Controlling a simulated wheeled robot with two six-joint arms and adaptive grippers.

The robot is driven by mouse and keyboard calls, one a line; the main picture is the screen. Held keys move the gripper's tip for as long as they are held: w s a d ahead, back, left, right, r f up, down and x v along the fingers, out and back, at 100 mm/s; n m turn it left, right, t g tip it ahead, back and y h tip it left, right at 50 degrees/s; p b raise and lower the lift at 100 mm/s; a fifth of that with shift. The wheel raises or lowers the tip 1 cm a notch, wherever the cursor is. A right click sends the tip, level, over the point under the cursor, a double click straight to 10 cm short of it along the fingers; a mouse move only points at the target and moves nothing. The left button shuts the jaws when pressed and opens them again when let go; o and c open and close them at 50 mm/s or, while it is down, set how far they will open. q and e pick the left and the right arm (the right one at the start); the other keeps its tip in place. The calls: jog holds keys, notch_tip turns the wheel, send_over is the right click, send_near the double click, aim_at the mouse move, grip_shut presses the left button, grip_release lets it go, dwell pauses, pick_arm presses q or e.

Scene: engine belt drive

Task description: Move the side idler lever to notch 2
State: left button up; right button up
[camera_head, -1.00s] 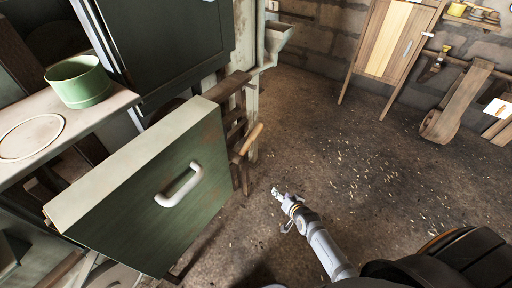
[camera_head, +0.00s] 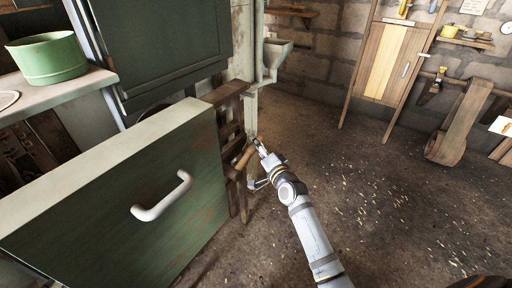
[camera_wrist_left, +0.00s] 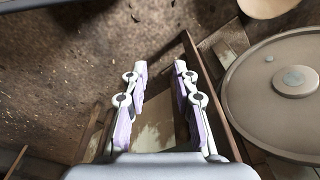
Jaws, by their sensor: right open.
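The side idler lever shows as a light wooden handle (camera_head: 245,156) in the head view, sticking out beside a dark wooden notched frame (camera_head: 229,110). My right gripper (camera_head: 257,165) is open, its fingers close to the outer end of the handle. I cannot tell whether they touch it. Which notch the lever sits in is not clear, as the slots are small and partly hidden. My left gripper (camera_wrist_left: 162,68) is outside the head view. In the left wrist view it is open and empty, with a wooden frame and a pale patch behind it.
A green panel with a white handle (camera_head: 162,196) stands open left of the lever. A green pot (camera_head: 47,58) sits on a shelf. A large round disc (camera_wrist_left: 280,95) is beside my left gripper.

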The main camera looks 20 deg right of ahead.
jog(key=shift+w+a, duration=0.15)
jog(key=shift+w, duration=0.85)
pick_arm(q)
jog(key=shift+s+d+r, duration=0.1)
jog(key=shift+d+r, duration=0.1)
jog(key=shift+r, duration=0.65)
pick_arm(e)
grip_shut()
